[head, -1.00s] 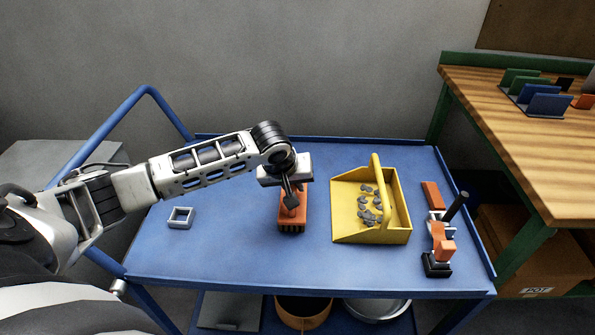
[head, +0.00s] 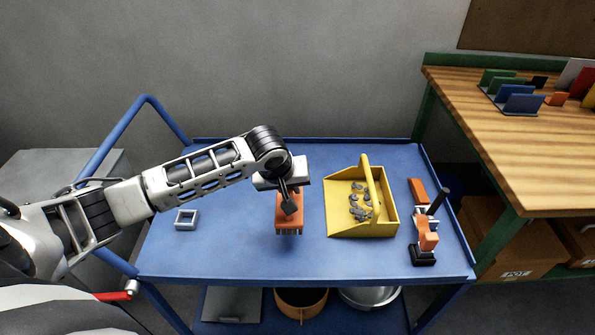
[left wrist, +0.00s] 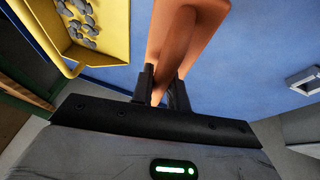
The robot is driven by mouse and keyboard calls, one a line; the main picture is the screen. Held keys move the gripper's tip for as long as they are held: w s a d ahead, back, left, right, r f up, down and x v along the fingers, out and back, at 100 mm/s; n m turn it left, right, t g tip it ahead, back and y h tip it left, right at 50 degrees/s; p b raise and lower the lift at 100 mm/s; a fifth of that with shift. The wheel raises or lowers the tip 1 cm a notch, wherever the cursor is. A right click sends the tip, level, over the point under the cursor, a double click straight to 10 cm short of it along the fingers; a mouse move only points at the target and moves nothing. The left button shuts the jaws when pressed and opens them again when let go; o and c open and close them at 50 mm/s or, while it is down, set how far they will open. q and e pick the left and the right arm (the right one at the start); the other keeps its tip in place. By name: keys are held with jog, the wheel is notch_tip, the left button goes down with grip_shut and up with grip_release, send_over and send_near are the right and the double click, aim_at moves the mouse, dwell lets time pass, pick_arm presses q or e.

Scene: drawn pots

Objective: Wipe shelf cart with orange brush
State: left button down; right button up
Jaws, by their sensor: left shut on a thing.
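Whether the bristles touch the cart top is hard to tell. My right gripper does not show.
A yellow dustpan (head: 345,228) with grey pebbles (head: 359,203) stands right of the brush. An orange and black tool (head: 425,235) lies near the right edge. A small grey square frame (head: 187,219) lies at left. A wooden bench (head: 530,150) stands at right.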

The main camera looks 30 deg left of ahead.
pick_arm(q)
jog(key=shift+r, duration=1.75)
